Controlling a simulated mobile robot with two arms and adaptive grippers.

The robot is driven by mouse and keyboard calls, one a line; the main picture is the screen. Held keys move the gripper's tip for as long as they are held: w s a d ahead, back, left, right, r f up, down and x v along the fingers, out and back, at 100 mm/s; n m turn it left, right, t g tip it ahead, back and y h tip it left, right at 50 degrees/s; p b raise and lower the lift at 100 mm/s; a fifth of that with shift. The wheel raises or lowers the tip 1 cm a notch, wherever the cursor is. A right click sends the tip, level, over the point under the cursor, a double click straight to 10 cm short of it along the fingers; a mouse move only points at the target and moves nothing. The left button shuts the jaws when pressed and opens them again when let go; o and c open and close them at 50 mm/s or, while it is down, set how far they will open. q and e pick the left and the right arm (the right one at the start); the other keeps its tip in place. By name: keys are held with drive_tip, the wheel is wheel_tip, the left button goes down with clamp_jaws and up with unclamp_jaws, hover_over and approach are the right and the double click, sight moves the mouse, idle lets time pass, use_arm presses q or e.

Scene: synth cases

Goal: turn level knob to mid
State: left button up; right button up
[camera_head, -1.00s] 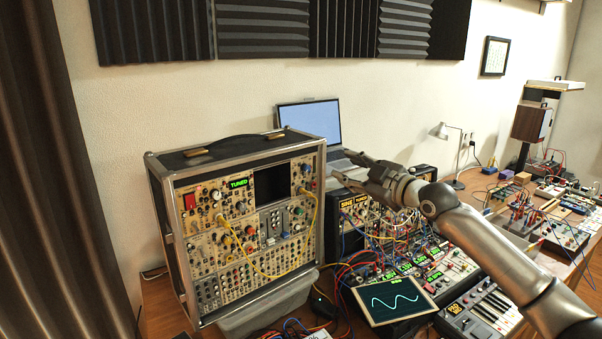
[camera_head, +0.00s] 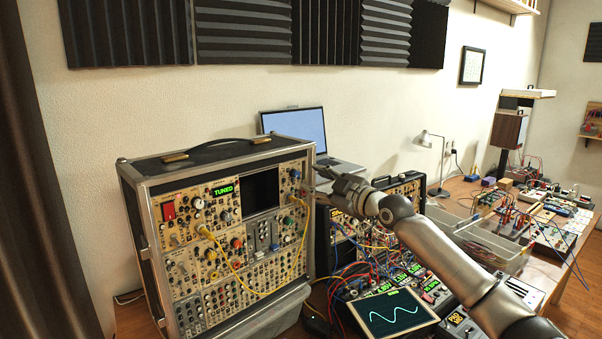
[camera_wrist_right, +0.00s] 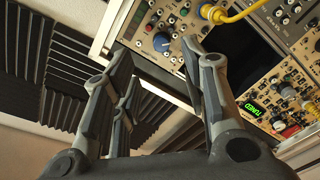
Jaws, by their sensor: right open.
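The case synth (camera_head: 225,150) stands on the left of the table, its knob panel facing out. The wrist view shows a large blue knob (camera_wrist_right: 161,42) on a pale panel beside the dark screen (camera_wrist_right: 232,45). I cannot read its label or tell which knob is the level knob. My right gripper (camera_head: 322,180) is at the right edge of the case in the head view. In the wrist view, the right gripper (camera_wrist_right: 158,68) is open and empty, its fingers apart, with the blue knob beyond the gap. Any contact cannot be told. My left gripper is out of view.
A yellow cable (camera_head: 243,287) hangs across the case panel and also shows in the wrist view (camera_wrist_right: 240,14). A laptop (camera_head: 297,128) stands behind. A second patched synth (camera_head: 345,228) and a waveform screen (camera_head: 390,312) crowd the table's middle.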

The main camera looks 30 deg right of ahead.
sight(297, 175)
drive_tip(key=p+x, duration=0.1)
drive_tip(key=x, duration=0.5)
drive_tip(key=shift+w+a, duration=0.2)
drive_tip(key=shift+w, duration=0.1)
drive_tip(key=shift+f, duration=0.1)
clamp_jaws()
